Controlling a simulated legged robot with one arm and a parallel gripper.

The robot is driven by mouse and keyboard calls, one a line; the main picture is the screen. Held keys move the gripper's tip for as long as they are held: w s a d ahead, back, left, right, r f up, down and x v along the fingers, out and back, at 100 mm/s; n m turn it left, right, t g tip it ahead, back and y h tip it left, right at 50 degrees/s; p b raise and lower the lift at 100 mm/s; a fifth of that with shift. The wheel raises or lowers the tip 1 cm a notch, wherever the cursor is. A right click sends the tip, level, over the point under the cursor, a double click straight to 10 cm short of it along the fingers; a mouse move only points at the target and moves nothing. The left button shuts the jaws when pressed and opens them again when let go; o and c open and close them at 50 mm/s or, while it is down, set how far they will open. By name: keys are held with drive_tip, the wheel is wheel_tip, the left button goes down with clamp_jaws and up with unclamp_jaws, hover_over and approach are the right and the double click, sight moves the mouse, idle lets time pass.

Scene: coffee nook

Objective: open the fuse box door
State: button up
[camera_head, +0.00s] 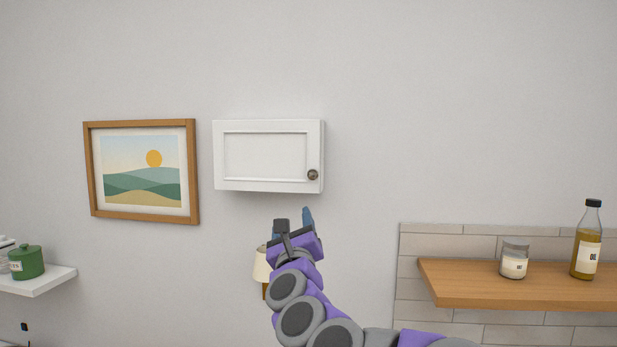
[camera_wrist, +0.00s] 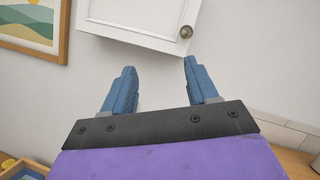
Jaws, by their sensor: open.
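The fuse box (camera_head: 268,156) is a white wall cabinet with a framed door, which looks shut. Its round metallic knob (camera_head: 313,174) is at the door's lower right. My gripper (camera_head: 293,217) is just below the box, apart from it, left of the knob. In the wrist view my gripper (camera_wrist: 158,72) has its two blue fingers spread with nothing between them. The door (camera_wrist: 130,18) shows beyond the fingertips there, with the knob (camera_wrist: 186,32) above the right finger.
A framed landscape picture (camera_head: 142,171) hangs left of the box. A wooden shelf (camera_head: 520,287) at right holds a jar (camera_head: 514,262) and an oil bottle (camera_head: 587,240). A lamp (camera_head: 262,264) is partly behind my arm.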

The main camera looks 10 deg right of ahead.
drive_tip(key=d+m+h, duration=0.3)
drive_tip(key=d+m, duration=0.1)
drive_tip(key=p, duration=0.1)
approach(312, 177)
drive_tip(key=x, duration=0.2)
drive_tip(key=p+x, duration=0.1)
drive_tip(key=x, duration=0.1)
drive_tip(key=shift+d+r, duration=0.15)
drive_tip(key=shift+d, duration=0.1)
drive_tip(key=shift+a+p+x, duration=0.15)
drive_tip(key=shift+p+x, duration=0.2)
drive_tip(key=shift+x, duration=0.55)
drive_tip(key=shift+a+p+x, duration=0.2)
drive_tip(key=shift+p+x, duration=0.1)
drive_tip(key=shift+x, duration=0.6)
drive_tip(key=shift+w+d+r, duration=0.15)
drive_tip(key=shift+w+d, duration=0.1)
drive_tip(key=shift+w, duration=0.35)
drive_tip(key=shift+c, duration=0.4)
clamp_jaws()
